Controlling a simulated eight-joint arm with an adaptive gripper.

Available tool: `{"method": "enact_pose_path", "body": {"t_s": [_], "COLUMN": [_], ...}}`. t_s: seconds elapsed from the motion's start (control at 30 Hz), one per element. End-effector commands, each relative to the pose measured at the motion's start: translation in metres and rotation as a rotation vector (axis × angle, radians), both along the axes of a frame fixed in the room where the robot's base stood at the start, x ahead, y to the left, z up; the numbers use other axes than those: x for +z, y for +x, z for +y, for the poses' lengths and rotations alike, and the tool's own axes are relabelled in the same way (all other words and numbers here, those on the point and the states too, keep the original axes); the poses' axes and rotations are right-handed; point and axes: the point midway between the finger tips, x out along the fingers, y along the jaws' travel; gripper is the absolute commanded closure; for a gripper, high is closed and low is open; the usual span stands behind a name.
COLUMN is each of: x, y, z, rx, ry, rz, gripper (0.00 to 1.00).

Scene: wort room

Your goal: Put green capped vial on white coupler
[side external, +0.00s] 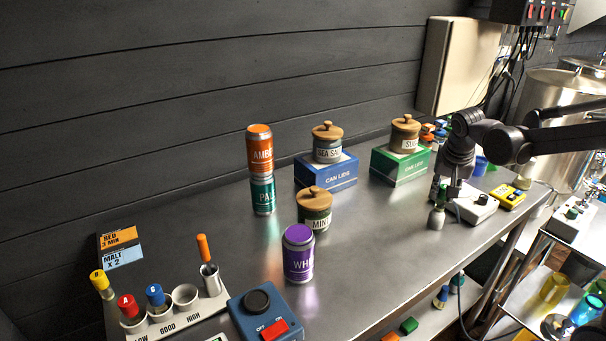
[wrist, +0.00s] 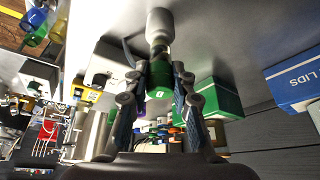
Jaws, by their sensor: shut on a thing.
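My gripper (side external: 444,194) points down near the right part of the steel table. It is shut on the green capped vial (side external: 436,217), with the fingers around the cap. In the wrist view, my gripper (wrist: 160,88) has the vial's green cap (wrist: 158,78) between its fingers, and the pale body (wrist: 160,27) extends beyond them. The vial looks about upright and close to the tabletop; I cannot tell if it touches. A white box with a dark knob (side external: 474,206) stands just right of it. I cannot tell whether this is the white coupler.
A yellow device (side external: 509,197) sits beside the white box near the table's right edge. Green (side external: 400,166) and blue (side external: 325,171) boxes with jars stand behind. A purple can (side external: 298,254) and a white rack (side external: 170,325) are left. The steel tabletop (side external: 375,235) is clear left of the vial.

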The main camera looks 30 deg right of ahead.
Motion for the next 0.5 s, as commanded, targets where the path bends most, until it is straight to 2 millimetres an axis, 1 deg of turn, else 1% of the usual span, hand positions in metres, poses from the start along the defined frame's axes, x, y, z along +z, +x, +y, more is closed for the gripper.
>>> {"method": "enact_pose_path", "body": {"t_s": [0.3,0.33,0.37,0.4,0.5], "x": [-0.0035,-0.0031,-0.0030,-0.0030,-0.0029], "y": [0.0000,0.0000,-0.0001,-0.0001,-0.0001], "z": [-0.0002,-0.0001,-0.0001,-0.0001,-0.0001], "rx": [0.000,0.000,0.000,0.000,0.000], "ry": [0.000,0.000,0.000,0.000,0.000], "rz": [0.000,0.000,0.000,0.000,0.000], "gripper": [1.00,0.67,0.59,0.53,0.53]}}
